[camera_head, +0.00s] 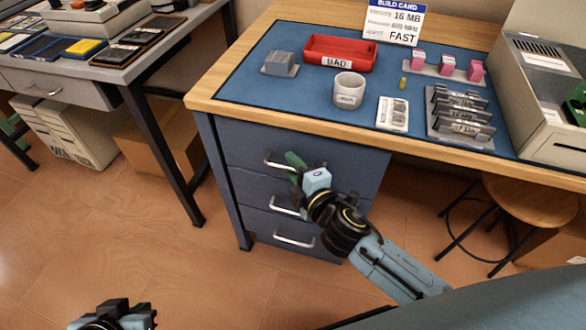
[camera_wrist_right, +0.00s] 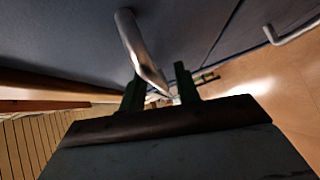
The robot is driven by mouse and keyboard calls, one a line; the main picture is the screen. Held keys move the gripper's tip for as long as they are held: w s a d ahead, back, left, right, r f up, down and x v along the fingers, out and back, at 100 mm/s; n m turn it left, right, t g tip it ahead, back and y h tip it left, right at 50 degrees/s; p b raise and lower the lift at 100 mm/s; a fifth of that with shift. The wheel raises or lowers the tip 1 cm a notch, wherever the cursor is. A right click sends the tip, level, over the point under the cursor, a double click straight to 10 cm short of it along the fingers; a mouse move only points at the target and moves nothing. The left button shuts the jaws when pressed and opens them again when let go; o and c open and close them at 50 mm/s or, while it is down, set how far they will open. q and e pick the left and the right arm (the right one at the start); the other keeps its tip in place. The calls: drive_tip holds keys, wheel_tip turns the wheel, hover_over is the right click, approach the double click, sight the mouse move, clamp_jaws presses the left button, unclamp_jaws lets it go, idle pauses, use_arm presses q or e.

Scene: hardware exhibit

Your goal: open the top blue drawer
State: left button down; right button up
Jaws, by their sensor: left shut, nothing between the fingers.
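The top blue drawer (camera_head: 345,160) is in the cabinet under the workbench and looks closed. Its silver handle (camera_head: 276,161) is partly hidden behind my right gripper (camera_head: 293,168). In the right wrist view this handle (camera_wrist_right: 140,48) runs down toward the space between the fingertips of my right gripper (camera_wrist_right: 162,88). Those fingers stand apart; I cannot tell whether they touch the handle. My left gripper (camera_head: 113,318) is shut and empty, low at the bottom left of the head view, away from the cabinet.
Two lower drawers have silver handles, a middle one (camera_head: 286,207) and a bottom one (camera_head: 294,240). The bench top (camera_head: 300,88) holds a red tray (camera_head: 338,51), a white mug (camera_head: 349,90) and card racks. A stool (camera_head: 530,200) stands right.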

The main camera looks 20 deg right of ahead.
drive_tip(key=shift+w, duration=0.1)
drive_tip(key=shift+c, duration=0.4)
clamp_jaws()
drive_tip(key=shift+a, duration=0.1)
